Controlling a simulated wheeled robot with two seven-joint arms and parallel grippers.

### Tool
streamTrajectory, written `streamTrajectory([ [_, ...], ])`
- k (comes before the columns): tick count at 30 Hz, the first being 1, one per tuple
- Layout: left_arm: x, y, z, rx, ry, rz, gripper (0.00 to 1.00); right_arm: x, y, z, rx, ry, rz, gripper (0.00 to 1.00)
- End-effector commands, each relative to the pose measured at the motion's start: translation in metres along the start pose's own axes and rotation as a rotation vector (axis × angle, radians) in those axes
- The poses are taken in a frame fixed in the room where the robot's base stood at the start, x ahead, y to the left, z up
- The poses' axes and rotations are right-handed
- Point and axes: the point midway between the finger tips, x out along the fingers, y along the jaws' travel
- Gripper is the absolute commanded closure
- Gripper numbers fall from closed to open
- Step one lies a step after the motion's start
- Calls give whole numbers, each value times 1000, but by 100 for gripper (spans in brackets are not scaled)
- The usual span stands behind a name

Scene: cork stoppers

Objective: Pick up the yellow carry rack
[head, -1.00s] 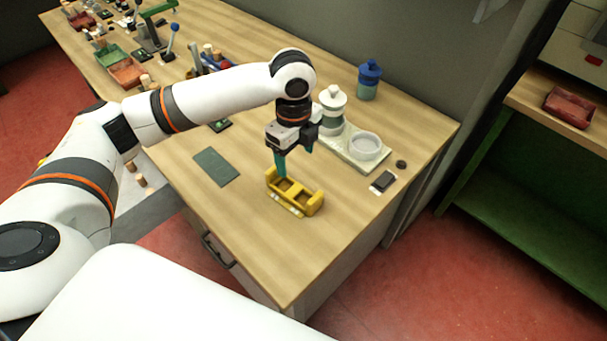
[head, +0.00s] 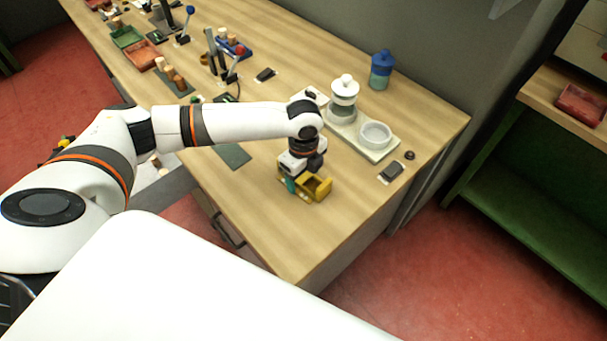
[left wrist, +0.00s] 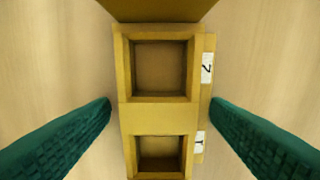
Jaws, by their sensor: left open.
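The yellow carry rack (head: 318,187) sits on the wooden bench near its front edge, partly hidden by my left arm. In the left wrist view the rack (left wrist: 158,117) shows two square empty compartments, with white number labels along its right side. My left gripper (head: 294,184) points down over the rack. Its two green fingers (left wrist: 160,112) are open, one on each side of the rack, with a visible gap to it on both sides in the picture. My right gripper is not in view.
A pale tray (head: 378,155) with a white-lidded jar (head: 344,92) and a white dish (head: 375,134) stands behind the rack. A blue jar (head: 382,70) is farther back. A dark green mat (head: 234,156) lies left of the rack.

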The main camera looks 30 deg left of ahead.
Motion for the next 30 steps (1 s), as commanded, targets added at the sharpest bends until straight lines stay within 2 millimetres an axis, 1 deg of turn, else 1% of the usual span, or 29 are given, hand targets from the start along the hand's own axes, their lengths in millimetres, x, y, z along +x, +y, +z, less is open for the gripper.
streamTrajectory([
  [5,1,0,0,0,0,1,29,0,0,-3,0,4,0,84],
  [6,0,0,0,0,0,1,32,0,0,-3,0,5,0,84],
  [14,0,0,0,0,0,0,75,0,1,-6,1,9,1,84],
  [15,0,0,0,0,0,1,81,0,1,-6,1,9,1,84],
  [16,0,0,0,0,0,2,84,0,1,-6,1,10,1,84],
  [22,-1,1,0,0,0,2,84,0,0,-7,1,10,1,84],
  [24,-4,1,0,0,-1,3,84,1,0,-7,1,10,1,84],
  [26,-11,1,0,0,-1,4,84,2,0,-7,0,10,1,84],
  [30,-36,2,0,-1,-1,7,84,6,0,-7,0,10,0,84],
])
